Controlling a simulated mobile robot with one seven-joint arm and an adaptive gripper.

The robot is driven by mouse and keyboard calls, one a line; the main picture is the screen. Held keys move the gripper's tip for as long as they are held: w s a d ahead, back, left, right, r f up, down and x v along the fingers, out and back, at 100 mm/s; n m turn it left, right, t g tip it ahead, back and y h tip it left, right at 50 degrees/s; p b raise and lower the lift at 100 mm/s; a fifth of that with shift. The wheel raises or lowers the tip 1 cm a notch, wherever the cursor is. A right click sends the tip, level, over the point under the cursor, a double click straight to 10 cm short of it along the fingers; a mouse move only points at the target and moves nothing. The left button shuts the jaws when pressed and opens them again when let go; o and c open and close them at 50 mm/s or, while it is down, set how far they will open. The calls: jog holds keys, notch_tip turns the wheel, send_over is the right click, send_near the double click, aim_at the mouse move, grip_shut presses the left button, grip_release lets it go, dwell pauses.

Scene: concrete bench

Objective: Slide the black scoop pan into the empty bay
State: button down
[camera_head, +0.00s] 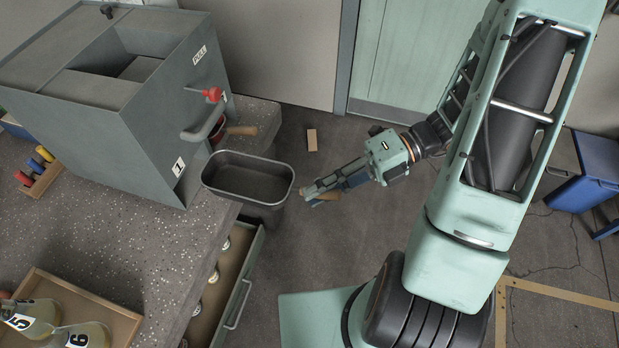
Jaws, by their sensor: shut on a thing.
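The black scoop pan (250,178) is a deep, open, dark rectangular tub with rounded corners. It looks empty and level, at the bench's right edge and partly beyond it, in front of the grey cabinet (150,120). My gripper (318,192) is right of the pan, its fingers pointing left toward it. It is shut on a tan, wooden-looking handle (325,197). The fingers hide where this handle joins the pan, if it does. The empty bay cannot be made out clearly; the lower right side of the cabinet is partly hidden by the pan and a grey pull handle (204,124).
A red-rimmed item with a wooden handle (241,130) sits beside the cabinet, behind the pan. An open drawer (240,300) juts out below the bench.

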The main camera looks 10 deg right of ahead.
aim_at(255, 183)
jog(key=shift+w+d+f, duration=0.2)
jog(key=shift+w+d, duration=0.1)
jog(key=shift+d, duration=0.05)
jog(key=shift+f, duration=0.1)
jog(key=shift+w+a+f+b, duration=0.8)
jog(key=shift+w+a+b, duration=0.2)
jog(key=shift+a+b, duration=1.1)
jog(key=shift+w+a+f+b, duration=0.9)
jog(key=shift+a+b, duration=0.8)
jog(key=shift+a, duration=0.85)
jog(key=shift+w+a+f+b, duration=0.75)
jog(key=shift+w+a+b, duration=0.3)
jog(key=shift+a+b, duration=1.05)
jog(key=shift+a+r+p, duration=0.15)
jog(key=shift+a+p, duration=0.3)
jog(key=shift+p, duration=0.05)
jog(key=shift+w+a+f+p, duration=0.1)
jog(key=shift+w+a+p, duration=0.45)
jog(key=shift+a, duration=0.8)
jog(key=shift+w+a+f+p, duration=0.15)
jog(key=shift+w+a+p, duration=0.45)
jog(key=shift+a, duration=0.75)
jog(key=shift+w+a+f+p, duration=0.1)
jog(key=shift+w+a+p, duration=0.45)
jog(key=shift+a, duration=0.8)
jog(key=shift+w, duration=0.15)
